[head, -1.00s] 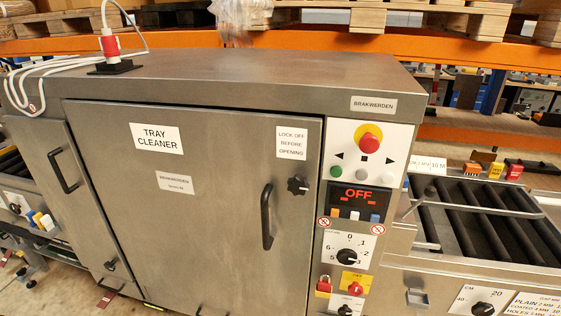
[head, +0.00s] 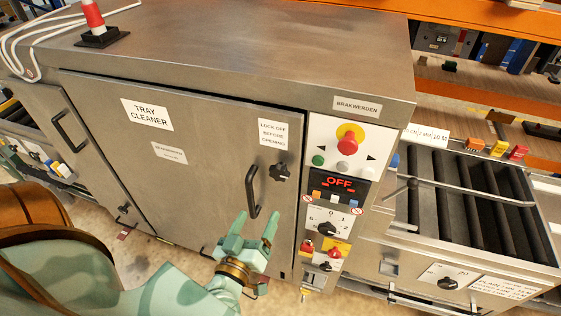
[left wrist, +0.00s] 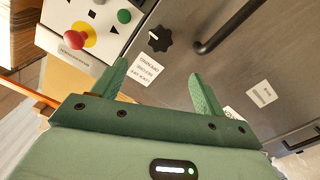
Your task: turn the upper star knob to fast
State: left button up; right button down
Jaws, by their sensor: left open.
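The upper star knob (head: 279,172) is black and sits on the grey steel door, right of the handle's top and below the "LOCK OFF BEFORE OPENING" label. In the left wrist view the knob (left wrist: 159,39) shows beyond my fingertips, with a white pointer mark. My green left gripper (head: 256,225) is open and empty, below the knob in the head view and apart from it. In the left wrist view my left gripper (left wrist: 159,74) has its fingers spread wide with nothing between them. My right gripper is not in view.
The black bar handle (head: 252,190) stands out from the door close to the knob. A control panel (head: 324,155) with a red stop button (head: 348,143) is just right. A smaller dark knob (head: 124,209) sits at the door's lower left. A roller conveyor (head: 470,210) lies to the right.

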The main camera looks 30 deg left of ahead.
aim_at(277, 175)
pick_arm(q)
jog(key=p+x, duration=0.1)
jog(key=x, duration=1.4)
jog(key=shift+w+a+f, duration=0.1)
jog(key=shift+w+f, duration=0.05)
jog(key=shift+w, duration=0.15)
jog(key=c, duration=1)
